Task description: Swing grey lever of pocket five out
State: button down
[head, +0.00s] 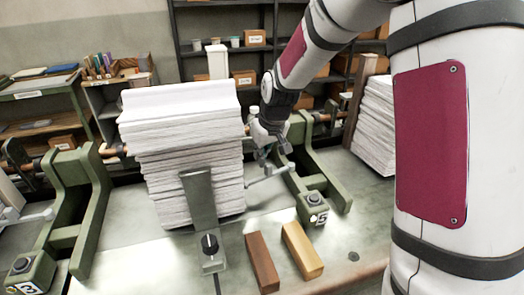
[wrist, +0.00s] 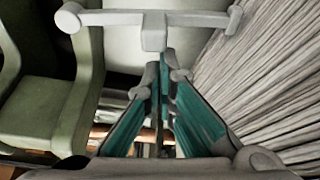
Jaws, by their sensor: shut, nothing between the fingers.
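The grey lever (head: 267,178) of pocket five is a thin bar low between the paper stack's right side and the green frame marked 5 (head: 318,218). In the wrist view a grey T-shaped bar (wrist: 195,19), apparently this lever, crosses the top, with a stub at its middle. My gripper (head: 263,157) is just above the lever in the head view, beside the stack (head: 185,140). In the wrist view my gripper (wrist: 157,78) has its fingers together and empty. The tips are close below the stub; I cannot tell whether they touch it.
The stack's page edges (wrist: 265,80) are close on the right in the wrist view, and a green frame arm (wrist: 55,110) is on the left. A copper rod (wrist: 120,134) runs below. Two wooden blocks (head: 262,262) (head: 301,250) lie in front. A grey upright plate (head: 199,205) stands before the stack.

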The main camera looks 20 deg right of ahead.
jog(key=s+n+p, duration=0.2)
jog(key=shift+s+d+r+n+y, duration=0.15)
jog(key=shift+s+n+y, duration=0.15)
jog(key=shift+y, duration=0.1)
jog(key=s+n+p, duration=0.2)
jog(key=p, duration=0.1)
jog(key=shift+d+n+g+y, duration=0.2)
jog(key=shift+n+g+y, duration=0.1)
jog(key=shift+g, duration=0.1)
jog(key=shift+s+d+p, duration=0.15)
jog(key=shift+s+p, duration=0.1)
jog(key=shift+p, duration=0.05)
jog(key=shift+s+d+f, duration=0.1)
jog(key=shift+f, duration=0.1)
notch_tip(320, 180, up, 8)
jog(key=b, duration=0.1)
send_over(264, 178)
jog(key=shift+s+d+r, duration=0.45)
jog(key=shift+s+r, duration=0.05)
jog(key=shift+r, duration=0.3)
